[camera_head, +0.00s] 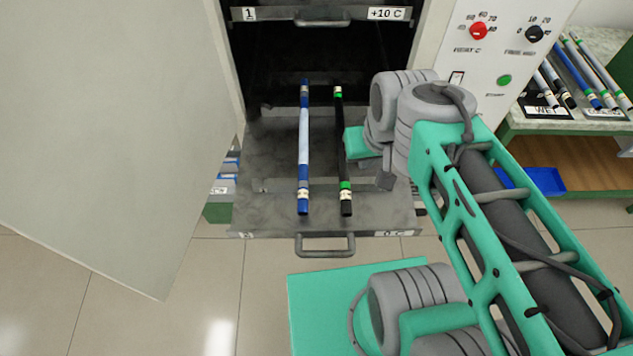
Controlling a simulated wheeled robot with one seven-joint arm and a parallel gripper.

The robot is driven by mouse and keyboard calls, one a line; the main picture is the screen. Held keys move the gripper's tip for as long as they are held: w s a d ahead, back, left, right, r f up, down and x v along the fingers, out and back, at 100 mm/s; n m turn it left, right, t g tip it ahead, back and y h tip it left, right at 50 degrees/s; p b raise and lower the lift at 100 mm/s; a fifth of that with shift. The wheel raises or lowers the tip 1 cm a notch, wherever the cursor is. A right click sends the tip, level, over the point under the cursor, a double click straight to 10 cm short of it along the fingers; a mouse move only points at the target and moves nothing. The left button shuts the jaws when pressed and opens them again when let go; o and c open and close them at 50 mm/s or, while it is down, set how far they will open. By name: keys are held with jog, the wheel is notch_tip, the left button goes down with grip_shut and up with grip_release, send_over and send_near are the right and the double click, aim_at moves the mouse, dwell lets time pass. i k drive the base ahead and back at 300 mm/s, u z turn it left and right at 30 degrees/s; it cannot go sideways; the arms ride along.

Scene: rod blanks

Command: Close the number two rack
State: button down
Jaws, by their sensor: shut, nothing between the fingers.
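The number two rack (275,222) is a grey metal drawer pulled well out of the dark oven opening. Its front edge has a small plate at the left that seems to read 2, a plate at the right ending in "0 C", and a bar handle (325,253) in the middle. A blue and pale rod (304,150) and a black rod with green bands (341,165) lie on it, front to back.
The number one rack (320,16), marked +10 C, is above inside the oven. The open oven door (110,120) fills the left. The control panel (500,50) is at right. Beyond it, a bench (560,124) holds several rods, with a blue tray (545,181) below.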

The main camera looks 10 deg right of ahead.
aim_at(264, 207)
jog(key=z, duration=0.2)
jog(key=k, duration=1.95)
jog(key=u, duration=1)
jog(key=i, duration=1.65)
